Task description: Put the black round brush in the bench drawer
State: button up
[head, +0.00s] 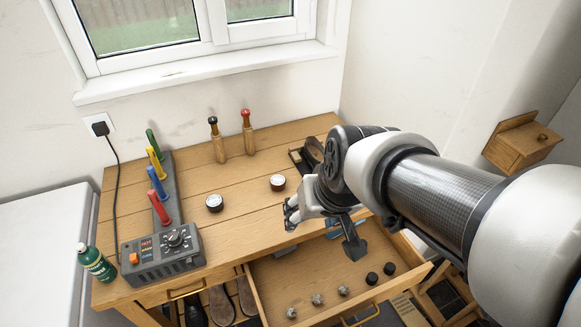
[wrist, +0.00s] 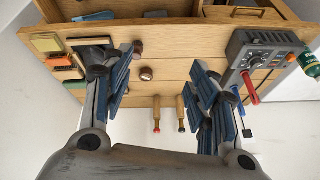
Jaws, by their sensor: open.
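The black-topped round brush (head: 217,140) stands upright on its pale wooden handle at the back of the bench, left of a red-topped one (head: 248,132). The bench drawer (head: 262,296) is pulled open at the front. Several small grey and black round pieces lie in it. My gripper (head: 320,229) is open and empty above the right front of the bench, apart from the brush. Its spread fingers also show in the wrist view (wrist: 160,68).
Two small round tins (head: 214,203) (head: 278,183) stand mid-bench. A grey control box (head: 162,255) with a row of coloured handles is at the left, beside a green bottle (head: 96,264). Several blocks or brushes (wrist: 47,44) lie at the bench's other end.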

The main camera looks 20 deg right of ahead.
jog(key=s+a+r+n, duration=0.1)
jog(key=s+r+n, duration=0.1)
jog(key=s, duration=0.8)
jog(key=shift+a+r, duration=0.25)
jog(key=shift+r, duration=0.45)
